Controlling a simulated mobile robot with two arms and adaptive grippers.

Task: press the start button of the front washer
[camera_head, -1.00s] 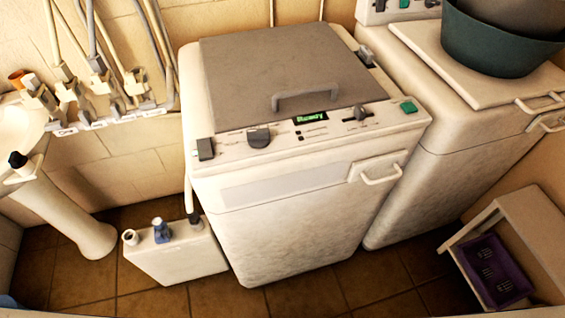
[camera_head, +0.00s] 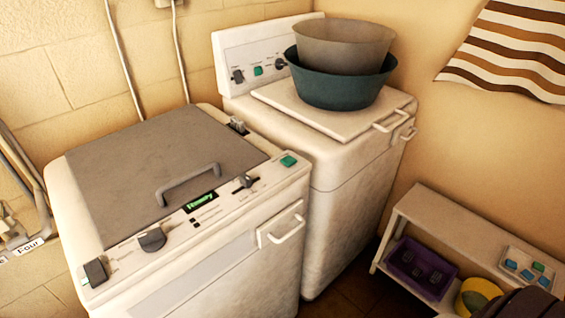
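The front washer (camera_head: 225,262) is a white top-loader with a grey lid (camera_head: 150,165), which is shut. Its sloped front panel carries a small green lit display (camera_head: 201,202) that seems to read "Ready", a dark round knob (camera_head: 152,239), a slider (camera_head: 244,181), a dark square switch (camera_head: 95,271) at the left end and a green button (camera_head: 289,160) at the right end. A handle (camera_head: 283,233) sits on its front face. A dark shape at the bottom right edge may be part of my arm. Neither gripper can be made out.
A second white washer (camera_head: 350,165) stands behind and to the right, with a teal tub (camera_head: 341,86) and a grey tub (camera_head: 343,42) stacked on its lid. A low shelf (camera_head: 455,222) at the right holds a purple crate (camera_head: 421,268) and a yellow bowl (camera_head: 478,292). Striped cloth (camera_head: 515,45) hangs above.

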